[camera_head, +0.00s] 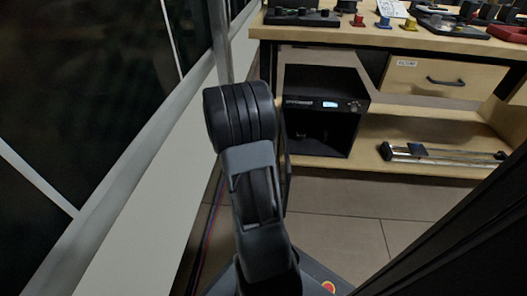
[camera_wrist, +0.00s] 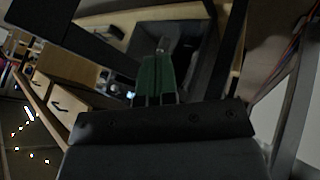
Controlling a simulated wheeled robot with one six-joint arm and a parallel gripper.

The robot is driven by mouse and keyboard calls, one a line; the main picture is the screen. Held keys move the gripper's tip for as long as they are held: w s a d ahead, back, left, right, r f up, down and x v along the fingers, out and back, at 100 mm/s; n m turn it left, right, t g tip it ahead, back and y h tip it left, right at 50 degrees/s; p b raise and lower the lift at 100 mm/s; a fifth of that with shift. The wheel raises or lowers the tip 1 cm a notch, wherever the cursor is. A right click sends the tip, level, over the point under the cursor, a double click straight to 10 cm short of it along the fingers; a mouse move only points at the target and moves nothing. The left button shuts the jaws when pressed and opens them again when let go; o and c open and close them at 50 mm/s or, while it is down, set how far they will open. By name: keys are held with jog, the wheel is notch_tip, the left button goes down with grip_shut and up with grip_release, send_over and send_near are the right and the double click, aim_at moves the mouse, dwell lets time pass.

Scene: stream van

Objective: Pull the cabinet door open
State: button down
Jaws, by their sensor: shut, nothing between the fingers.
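The black cabinet (camera_head: 362,125) stands under the workbench in the head view, and its front shows an open dark interior. Its grey inside (camera_wrist: 190,45) also shows in the wrist view. A narrow dark upright strip, which looks like the door (camera_wrist: 233,50) seen nearly edge-on, stands at one side of the opening; in the head view it is mostly behind my arm. My gripper (camera_wrist: 160,50) has green fingers closed together with nothing between them. They point toward the opening, and contact with the door is not visible. In the head view my arm hides the gripper.
A wooden drawer (camera_head: 440,82) with a dark handle is right of the cabinet. A rail device (camera_head: 440,153) lies on the lower shelf (camera_head: 400,122). A pale wall (camera_head: 150,215) runs close on the left, with cables by the floor. Tiled floor (camera_head: 345,205) is clear in front.

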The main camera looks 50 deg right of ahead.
jog(key=s+a+r+n+t+y+p, duration=0.1)
jog(key=a+r+n+p, duration=0.4)
jog(key=a+r+p, duration=0.6)
jog(key=s+a+r+n+t+y+p, duration=0.1)
jog(key=a+r+n+t+y+p, duration=0.2)
jog(key=a+r+p, duration=0.8)
jog(key=s+a+r+n+t+y+p, duration=0.1)
jog(key=a+r+n+p, duration=0.5)
jog(key=r, duration=2.1)
jog(key=a+t+y+p, duration=0.1)
jog(key=a+p, duration=0.4)
jog(key=p, duration=0.6)
jog(key=shift+s+r+n+t+y, duration=0.2)
jog(key=shift+r+n+t+y, duration=0.1)
jog(key=shift+r+t, duration=0.15)
